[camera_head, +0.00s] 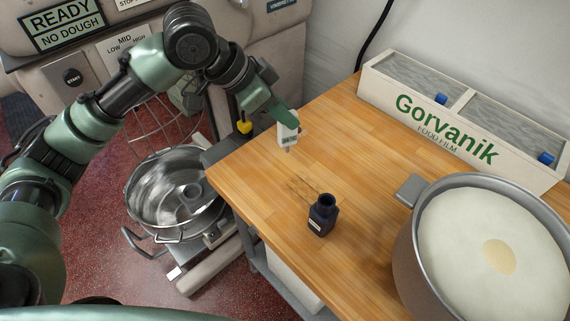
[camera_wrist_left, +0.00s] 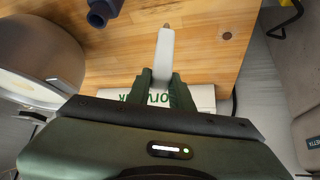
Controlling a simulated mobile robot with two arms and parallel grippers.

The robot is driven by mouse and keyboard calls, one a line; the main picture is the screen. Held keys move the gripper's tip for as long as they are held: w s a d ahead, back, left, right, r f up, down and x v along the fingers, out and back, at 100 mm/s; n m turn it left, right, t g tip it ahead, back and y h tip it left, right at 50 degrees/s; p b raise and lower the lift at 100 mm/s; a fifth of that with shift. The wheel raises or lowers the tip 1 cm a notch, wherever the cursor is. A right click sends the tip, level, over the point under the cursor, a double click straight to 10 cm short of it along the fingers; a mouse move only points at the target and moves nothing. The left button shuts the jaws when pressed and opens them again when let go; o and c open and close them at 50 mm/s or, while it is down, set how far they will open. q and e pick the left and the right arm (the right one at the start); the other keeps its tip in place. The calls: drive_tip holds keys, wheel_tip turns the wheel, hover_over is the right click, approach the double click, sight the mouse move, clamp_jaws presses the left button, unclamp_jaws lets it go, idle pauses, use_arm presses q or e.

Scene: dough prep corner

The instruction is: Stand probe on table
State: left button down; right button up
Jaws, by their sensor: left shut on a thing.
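My left gripper (camera_head: 283,114) is shut on the white probe (camera_head: 288,135). The probe points down, its thin tip lowest, over the back left part of the wooden table (camera_head: 345,140). I cannot tell whether the tip touches the wood. In the left wrist view the probe (camera_wrist_left: 164,60) sticks straight out between the two green fingers (camera_wrist_left: 163,88), which hide its rear end. My right gripper is in neither view.
A small dark open-necked bottle (camera_head: 322,217) stands on the table, right of and nearer than the probe. A big dough pot (camera_head: 405,245) stands at the right. A white food film box (camera_head: 450,130) lies along the back. A steel mixer bowl (camera_head: 150,190) is left of the table edge.

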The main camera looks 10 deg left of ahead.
use_arm(q)
wheel_tip(320, 180, down, 14)
drive_tip(key=p, duration=0.2)
drive_tip(key=shift+f, duration=0.25)
drive_tip(key=c, duration=1.6)
unclamp_jaws()
drive_tip(key=shift+f, duration=0.15)
drive_tip(key=o, duration=0.3)
drive_tip(key=shift+o, duration=0.2)
drive_tip(key=b+v, duration=0.2)
drive_tip(key=v, duration=1)
